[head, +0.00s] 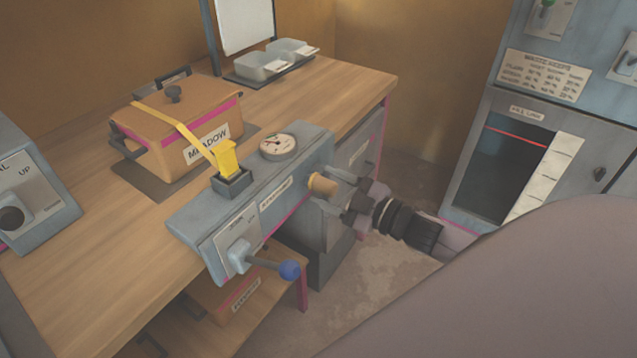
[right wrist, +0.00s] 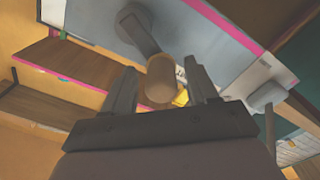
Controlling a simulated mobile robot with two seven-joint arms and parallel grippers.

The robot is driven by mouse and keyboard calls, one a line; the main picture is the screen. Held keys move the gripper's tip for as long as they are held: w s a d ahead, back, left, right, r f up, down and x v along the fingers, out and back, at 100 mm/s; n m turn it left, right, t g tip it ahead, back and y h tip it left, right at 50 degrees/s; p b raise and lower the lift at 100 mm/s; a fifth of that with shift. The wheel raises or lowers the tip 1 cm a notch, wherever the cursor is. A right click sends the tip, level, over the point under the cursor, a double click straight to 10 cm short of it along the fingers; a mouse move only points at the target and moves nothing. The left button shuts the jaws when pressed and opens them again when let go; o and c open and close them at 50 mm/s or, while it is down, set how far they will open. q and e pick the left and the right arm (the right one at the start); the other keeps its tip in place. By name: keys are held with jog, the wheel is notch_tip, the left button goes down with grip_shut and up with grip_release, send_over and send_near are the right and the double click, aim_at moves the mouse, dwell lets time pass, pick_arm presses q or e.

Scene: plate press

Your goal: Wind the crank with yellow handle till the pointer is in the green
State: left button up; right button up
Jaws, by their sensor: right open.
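The crank's dull yellow-tan handle (head: 322,184) is at the right side of the grey-blue press console (head: 205,217). In the right wrist view, the handle (right wrist: 160,80) shows beside a grey crank arm (right wrist: 139,30). My right gripper (head: 336,190) is open, with its fingers on either side of the handle; I cannot tell whether they touch it. Its fingers also show in the right wrist view (right wrist: 162,77). A round gauge (head: 278,146) sits on top of the console; its pointer is too small to read surely. My left gripper is not in view.
A blue-knobbed lever (head: 288,269) sticks out from the console's front. A bright yellow block (head: 227,157) with a strap stands in a socket behind. An orange box (head: 172,128) labelled MEADOW rests on the wooden bench (head: 95,235). A grey cabinet (head: 500,130) stands right.

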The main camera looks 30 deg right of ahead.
jog(key=shift+x, duration=1.35)
jog(key=shift+c, duration=0.3)
grip_shut()
jog(key=shift+s, duration=0.1)
jog(key=shift+a+f, duration=0.1)
